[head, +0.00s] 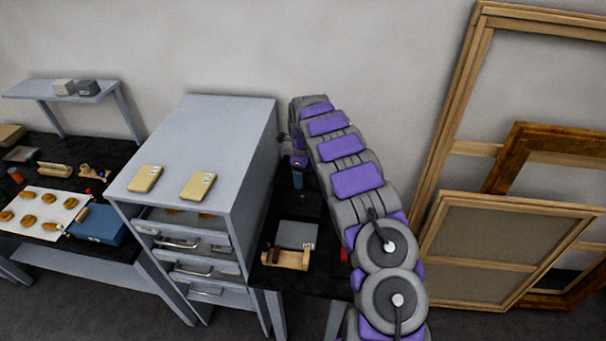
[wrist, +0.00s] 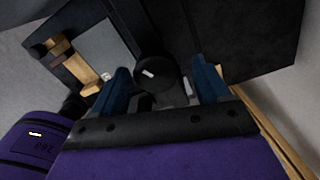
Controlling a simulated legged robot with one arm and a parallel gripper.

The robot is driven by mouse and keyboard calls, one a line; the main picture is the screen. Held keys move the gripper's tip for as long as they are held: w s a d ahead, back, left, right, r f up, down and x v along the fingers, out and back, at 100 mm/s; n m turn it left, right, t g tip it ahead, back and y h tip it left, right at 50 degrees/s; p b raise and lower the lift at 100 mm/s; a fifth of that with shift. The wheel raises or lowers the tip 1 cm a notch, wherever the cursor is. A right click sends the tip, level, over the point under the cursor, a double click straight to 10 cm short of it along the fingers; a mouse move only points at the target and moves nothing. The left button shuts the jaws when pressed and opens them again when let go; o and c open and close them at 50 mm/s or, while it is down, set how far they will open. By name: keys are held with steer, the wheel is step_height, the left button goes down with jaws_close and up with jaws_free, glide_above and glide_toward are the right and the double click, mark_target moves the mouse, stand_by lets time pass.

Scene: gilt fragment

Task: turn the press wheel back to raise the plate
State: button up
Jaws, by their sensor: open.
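My gripper (wrist: 161,67) points down with its two blue fingers apart. A dark round part with a pale mark, which looks like the press wheel (wrist: 150,72), lies between the fingers in the wrist view. I cannot tell whether the fingers touch it. In the head view my gripper (head: 298,176) is over the dark bench right of the drawer cabinet, partly hidden by my arm. The wheel is not clear there. The press plate and its height cannot be made out in either view.
A grey flat piece (head: 297,235) and a wooden holder (head: 286,259) lie on the bench in front of the gripper. The metal drawer cabinet (head: 198,150) stands close on the left, with two yellowish blocks on top. Wooden frames (head: 505,250) lean on the wall at right.

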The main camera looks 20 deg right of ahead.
steer(key=shift+a, duration=0.15)
steer(key=shift+a, duration=0.15)
steer(key=c, duration=1)
steer(key=shift+c, duration=0.2)
steer(key=shift+n, duration=0.3)
